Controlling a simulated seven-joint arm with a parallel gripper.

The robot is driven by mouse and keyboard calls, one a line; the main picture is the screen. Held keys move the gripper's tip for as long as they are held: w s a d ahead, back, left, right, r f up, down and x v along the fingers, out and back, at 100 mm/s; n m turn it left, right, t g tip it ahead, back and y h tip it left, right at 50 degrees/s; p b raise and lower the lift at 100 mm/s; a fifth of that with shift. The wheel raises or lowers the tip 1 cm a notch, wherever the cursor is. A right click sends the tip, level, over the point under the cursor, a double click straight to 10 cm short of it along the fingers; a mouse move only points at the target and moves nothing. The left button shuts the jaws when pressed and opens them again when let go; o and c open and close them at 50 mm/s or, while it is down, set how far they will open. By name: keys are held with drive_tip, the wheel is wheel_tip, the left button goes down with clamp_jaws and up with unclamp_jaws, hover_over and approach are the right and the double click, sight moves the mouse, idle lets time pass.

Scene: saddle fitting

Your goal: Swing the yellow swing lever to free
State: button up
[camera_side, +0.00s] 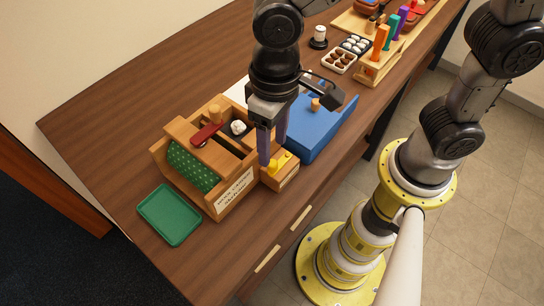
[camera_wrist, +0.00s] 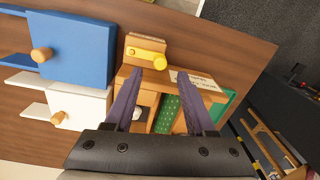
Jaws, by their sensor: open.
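The yellow swing lever (camera_side: 283,160) lies on top of a small wooden block (camera_side: 288,177) with a label on its front. In the wrist view the lever (camera_wrist: 147,56) is a yellow bar across the block's face, just beyond my fingertips. My gripper (camera_side: 271,158) points down with its two purple fingers apart and nothing visible between them. In the side view the fingers overlap the lever's near area; whether they touch it I cannot tell. In the wrist view my gripper (camera_wrist: 160,74) shows the fingers clearly spread, with the lever ahead and slightly left.
A wooden box (camera_side: 235,193) with a green dotted cloth and a red lever (camera_side: 207,134) stands left of the block. A blue box (camera_side: 318,128) stands close on the right. A green tray (camera_side: 170,214) lies at front left. Bare table lies around the tray.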

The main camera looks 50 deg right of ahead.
sight(272, 162)
drive_tip(key=shift+a+f, duration=0.1)
drive_tip(key=shift+f, duration=2.6)
clamp_jaws()
